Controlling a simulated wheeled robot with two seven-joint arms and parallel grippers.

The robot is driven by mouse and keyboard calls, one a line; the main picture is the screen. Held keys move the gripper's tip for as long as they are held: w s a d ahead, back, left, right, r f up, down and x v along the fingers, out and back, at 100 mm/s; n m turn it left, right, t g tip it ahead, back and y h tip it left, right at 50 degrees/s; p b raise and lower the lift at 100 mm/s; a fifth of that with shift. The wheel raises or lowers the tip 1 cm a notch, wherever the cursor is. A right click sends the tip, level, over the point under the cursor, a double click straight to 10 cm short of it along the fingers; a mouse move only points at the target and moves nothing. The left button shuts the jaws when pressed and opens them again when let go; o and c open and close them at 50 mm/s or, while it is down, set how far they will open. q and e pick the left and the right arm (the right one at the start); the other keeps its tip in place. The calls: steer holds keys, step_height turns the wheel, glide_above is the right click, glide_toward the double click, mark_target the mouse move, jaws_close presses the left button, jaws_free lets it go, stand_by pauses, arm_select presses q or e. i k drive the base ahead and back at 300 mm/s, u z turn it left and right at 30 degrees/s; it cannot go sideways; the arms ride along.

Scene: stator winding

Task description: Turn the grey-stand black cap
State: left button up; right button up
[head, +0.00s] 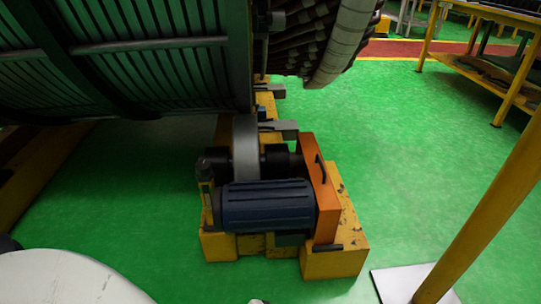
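I cannot pick out a black cap on a grey stand with certainty. A grey upright roller or disc (246,150) stands under the large stator, with a dark cylindrical part (279,158) on its right side. A small dark knob-like part (212,160) sits on top of a yellow post to its left. Whether any of these is the cap is unclear. Neither of my grippers shows in the head view.
The large dark ribbed stator (150,60) fills the upper left. A blue motor (268,205) and an orange housing (320,190) sit on a yellow base (335,262). Yellow-framed tables (500,65) stand at right. Green floor (420,150) is clear between.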

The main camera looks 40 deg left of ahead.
mark_target(203, 168)
steer(key=z, duration=0.2)
steer(key=i, duration=1.15)
steer(key=u, duration=1.95)
steer(key=i, duration=0.5)
steer(key=z, duration=0.2)
